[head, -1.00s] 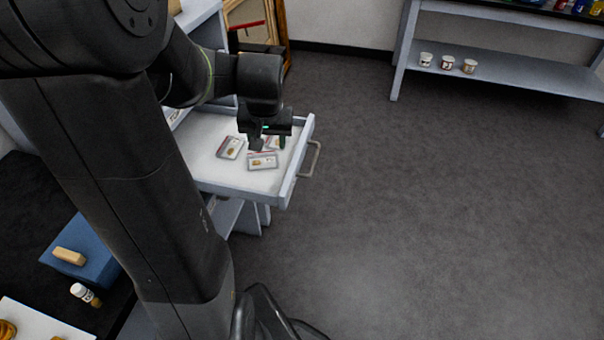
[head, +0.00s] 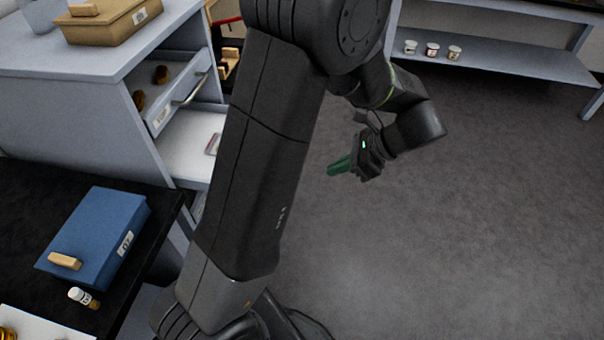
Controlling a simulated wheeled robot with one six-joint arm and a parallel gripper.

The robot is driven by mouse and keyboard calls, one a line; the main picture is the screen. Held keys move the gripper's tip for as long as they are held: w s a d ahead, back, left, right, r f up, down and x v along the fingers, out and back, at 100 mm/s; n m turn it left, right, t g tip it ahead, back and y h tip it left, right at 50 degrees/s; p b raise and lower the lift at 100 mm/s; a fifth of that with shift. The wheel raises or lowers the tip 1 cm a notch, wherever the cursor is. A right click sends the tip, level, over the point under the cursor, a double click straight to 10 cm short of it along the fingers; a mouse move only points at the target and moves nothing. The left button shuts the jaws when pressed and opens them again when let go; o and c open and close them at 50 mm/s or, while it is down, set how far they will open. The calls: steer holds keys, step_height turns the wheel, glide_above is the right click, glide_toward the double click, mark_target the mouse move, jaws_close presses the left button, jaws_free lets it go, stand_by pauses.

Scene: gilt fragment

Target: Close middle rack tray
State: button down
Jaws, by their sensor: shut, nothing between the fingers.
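The middle rack tray (head: 188,145) stands pulled out of the grey rack, below an upper drawer. It has a white floor, and part of a flat packet (head: 213,143) shows on it. My arm hides the tray's right part, so its front and handle are not seen. My gripper (head: 338,166), with green fingers, is shut and empty. It is over open floor to the right of my arm, clear of the visible part of the tray, with its fingers pointing left.
An upper drawer (head: 180,92) with a handle, label and brown pieces inside is also pulled out. A tan box (head: 110,22) sits on the rack. A blue box (head: 95,235) and small bottle (head: 83,297) are on the black table. Floor (head: 460,220) at right is clear.

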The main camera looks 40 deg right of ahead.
steer(key=w+a+r+x, duration=0.1)
steer(key=r+x, duration=0.1)
steer(key=x, duration=1)
steer(key=shift+w+a+f, duration=0.2)
steer(key=shift+w+a, duration=0.1)
steer(key=shift+w, duration=0.2)
steer(key=p, duration=0.1)
glide_toward(184, 171)
steer(key=x, duration=0.4)
steer(key=shift+s+d+f, duration=0.2)
steer(key=shift+s+f, duration=0.1)
steer(key=shift+f, duration=0.05)
steer(key=shift+w+a, duration=0.35)
steer(key=shift+w, duration=0.15)
steer(key=shift+r, duration=0.1)
steer(key=shift+w, duration=0.1)
